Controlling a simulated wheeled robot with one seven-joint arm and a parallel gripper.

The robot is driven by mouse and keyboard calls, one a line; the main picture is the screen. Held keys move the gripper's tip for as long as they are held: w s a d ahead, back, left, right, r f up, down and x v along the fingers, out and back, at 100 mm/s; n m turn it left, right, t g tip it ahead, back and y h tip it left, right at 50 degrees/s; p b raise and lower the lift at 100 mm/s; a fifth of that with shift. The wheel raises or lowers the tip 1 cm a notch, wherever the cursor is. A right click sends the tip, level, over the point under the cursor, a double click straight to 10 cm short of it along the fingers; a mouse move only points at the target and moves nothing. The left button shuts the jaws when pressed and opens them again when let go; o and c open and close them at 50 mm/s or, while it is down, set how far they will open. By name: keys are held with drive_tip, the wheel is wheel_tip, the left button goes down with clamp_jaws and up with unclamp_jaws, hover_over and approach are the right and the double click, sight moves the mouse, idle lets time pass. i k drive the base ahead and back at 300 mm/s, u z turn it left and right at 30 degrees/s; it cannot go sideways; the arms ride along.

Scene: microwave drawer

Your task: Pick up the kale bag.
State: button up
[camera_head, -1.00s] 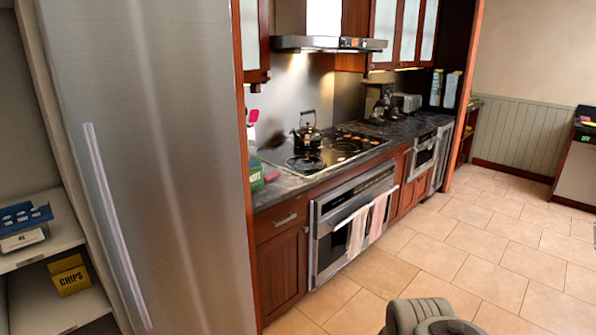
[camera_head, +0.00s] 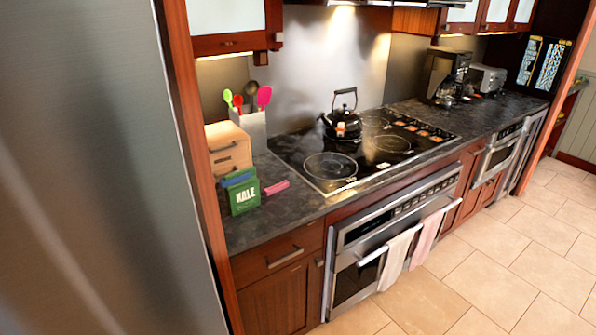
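The kale bag (camera_head: 244,197) is a small green packet with white "KALE" lettering. It stands upright on the dark countertop (camera_head: 290,211), left of the cooktop and near the counter's left end. A wooden box (camera_head: 229,149) stands behind it, with a blue item (camera_head: 238,178) between them. A pink block (camera_head: 276,188) lies just right of the bag. My gripper is not in view.
A steel refrigerator (camera_head: 100,170) and a wooden side panel (camera_head: 189,150) stand close on the left. A utensil holder (camera_head: 251,130) and a kettle (camera_head: 342,118) are on the counter. An oven (camera_head: 385,240) with towels is below. The tiled floor (camera_head: 500,270) is clear at right.

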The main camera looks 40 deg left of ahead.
sight(241, 196)
drive_tip(key=u, duration=0.1)
drive_tip(key=i, duration=1.15)
drive_tip(key=u, duration=0.95)
drive_tip(key=i, duration=0.7)
drive_tip(key=u, duration=1.3)
drive_tip(key=i, duration=0.5)
drive_tip(key=u, duration=0.35)
